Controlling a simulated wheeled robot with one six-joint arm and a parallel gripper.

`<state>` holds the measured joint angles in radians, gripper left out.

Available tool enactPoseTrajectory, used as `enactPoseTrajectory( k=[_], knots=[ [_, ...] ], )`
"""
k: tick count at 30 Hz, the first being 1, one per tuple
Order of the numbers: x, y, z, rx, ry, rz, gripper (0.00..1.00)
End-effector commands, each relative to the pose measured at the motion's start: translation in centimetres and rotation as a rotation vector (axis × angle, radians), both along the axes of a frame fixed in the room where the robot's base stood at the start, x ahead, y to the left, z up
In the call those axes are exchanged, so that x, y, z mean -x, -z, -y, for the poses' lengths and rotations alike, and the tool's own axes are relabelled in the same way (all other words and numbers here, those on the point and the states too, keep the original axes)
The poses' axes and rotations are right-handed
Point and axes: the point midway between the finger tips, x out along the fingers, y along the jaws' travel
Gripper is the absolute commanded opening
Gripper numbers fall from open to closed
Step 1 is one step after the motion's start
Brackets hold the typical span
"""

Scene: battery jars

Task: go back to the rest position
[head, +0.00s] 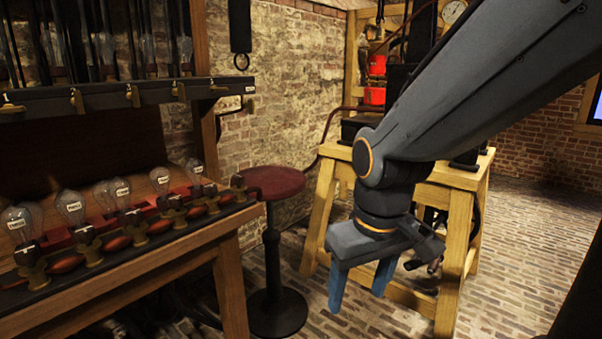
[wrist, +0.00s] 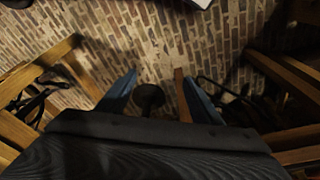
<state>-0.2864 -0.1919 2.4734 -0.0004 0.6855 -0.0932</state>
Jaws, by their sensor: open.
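My gripper (head: 361,283) hangs pointing down in the head view, in front of the wooden stand and right of the round stool. Its two blue fingers are apart with nothing between them. The fingers also show in the wrist view (wrist: 160,95), spread over the brick floor. My dark grey arm reaches down to it from the upper right and hides part of the stand.
A wooden bench (head: 150,258) with several glass bulbs (head: 70,205) runs along the left. A red-topped stool (head: 272,183) stands beside it. The wooden stand (head: 455,250) with machinery is close behind my gripper. Brick floor (head: 540,240) is open at the right.

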Motion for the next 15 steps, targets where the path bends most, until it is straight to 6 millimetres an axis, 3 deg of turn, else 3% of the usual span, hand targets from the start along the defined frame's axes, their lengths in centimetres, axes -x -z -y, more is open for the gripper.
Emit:
enactPoseTrajectory(
  k=[3,6,15],
  knots=[
    [4.5,1.0,0.9,-0.014,0.1,-0.109,0.59],
    [7.7,1.4,1.5,-0.023,0.174,-0.19,0.59],
    [7.0,-1.6,3.7,-0.009,0.235,-0.179,0.59]
  ],
)
